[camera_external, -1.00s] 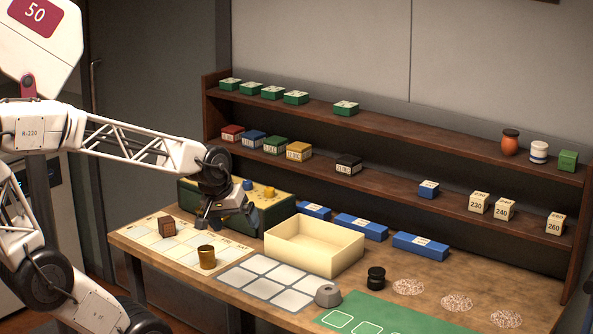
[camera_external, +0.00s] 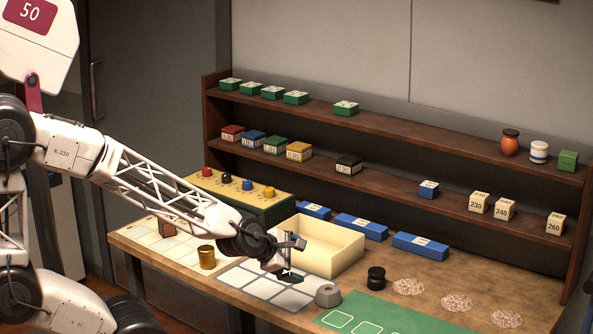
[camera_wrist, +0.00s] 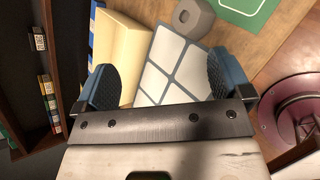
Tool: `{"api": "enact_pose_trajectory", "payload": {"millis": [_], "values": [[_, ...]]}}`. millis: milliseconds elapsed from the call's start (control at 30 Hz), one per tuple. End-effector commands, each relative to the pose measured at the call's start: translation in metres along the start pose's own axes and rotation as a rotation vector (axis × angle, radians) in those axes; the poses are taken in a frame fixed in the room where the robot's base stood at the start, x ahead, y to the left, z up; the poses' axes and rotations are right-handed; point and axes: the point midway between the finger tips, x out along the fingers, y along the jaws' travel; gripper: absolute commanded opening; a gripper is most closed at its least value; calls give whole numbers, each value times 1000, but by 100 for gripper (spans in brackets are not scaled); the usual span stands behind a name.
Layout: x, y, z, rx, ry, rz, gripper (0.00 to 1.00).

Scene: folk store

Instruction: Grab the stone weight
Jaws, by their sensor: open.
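The stone weight (camera_external: 327,295) is a small grey, faceted block with a round hole in its top. It stands on the table at the right edge of the white grid mat (camera_external: 249,279). It also shows at the top of the wrist view (camera_wrist: 192,17), beyond the fingertips and a little right of the middle. My gripper (camera_external: 290,258) is above the grid mat, to the left of the weight and apart from it. In the wrist view its two blue fingers (camera_wrist: 165,72) are spread wide with nothing between them.
A cream open box (camera_external: 335,262) stands behind my gripper. A black jar (camera_external: 376,278) stands behind and right of the weight, and a green mat (camera_external: 385,318) lies to its right. A brass cup (camera_external: 206,257) and a brown cube (camera_external: 166,228) stand at the left.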

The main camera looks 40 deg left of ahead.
Motion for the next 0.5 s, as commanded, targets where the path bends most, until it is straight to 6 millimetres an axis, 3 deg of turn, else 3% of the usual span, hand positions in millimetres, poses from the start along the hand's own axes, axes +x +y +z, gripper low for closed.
{"api": "enact_pose_trajectory", "payload": {"millis": [300,500], "values": [[40,-32,-5,-515,-75,132,97],[57,-48,-13,-771,-125,195,97]]}}
